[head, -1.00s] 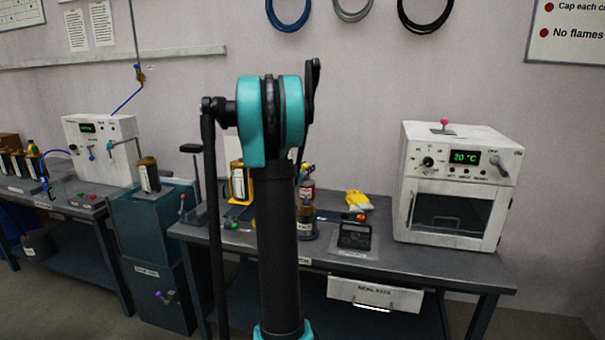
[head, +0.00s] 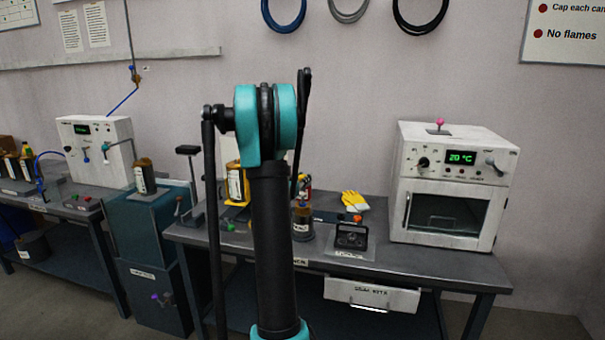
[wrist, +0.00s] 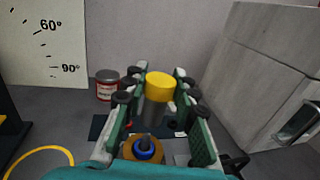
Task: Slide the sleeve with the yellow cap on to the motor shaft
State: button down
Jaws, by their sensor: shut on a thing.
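In the wrist view, a grey sleeve with a yellow cap (wrist: 160,86) stands roughly upright between the green-padded fingers of my gripper (wrist: 159,112). My gripper is shut on this sleeve. Nearer the camera and lower in the picture is a brown round part with a blue ring (wrist: 148,150) and a short dark pin in its middle. This may be the motor shaft, but I cannot be sure. The sleeve shows apart from the pin; their height difference cannot be told.
A white oven (head: 455,185) stands at the right of the bench. Yellow gloves (head: 353,200), a black box with an orange knob (head: 351,236) and a brown-topped canister (head: 303,218) are on the bench. A red-and-white can (wrist: 107,86) and an angle board (wrist: 42,45) lie beyond my gripper.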

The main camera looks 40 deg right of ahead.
aim_at(301, 189)
jog(key=shift+f, duration=0.85)
jog(key=shift+f, duration=1.35)
dwell(0.8)
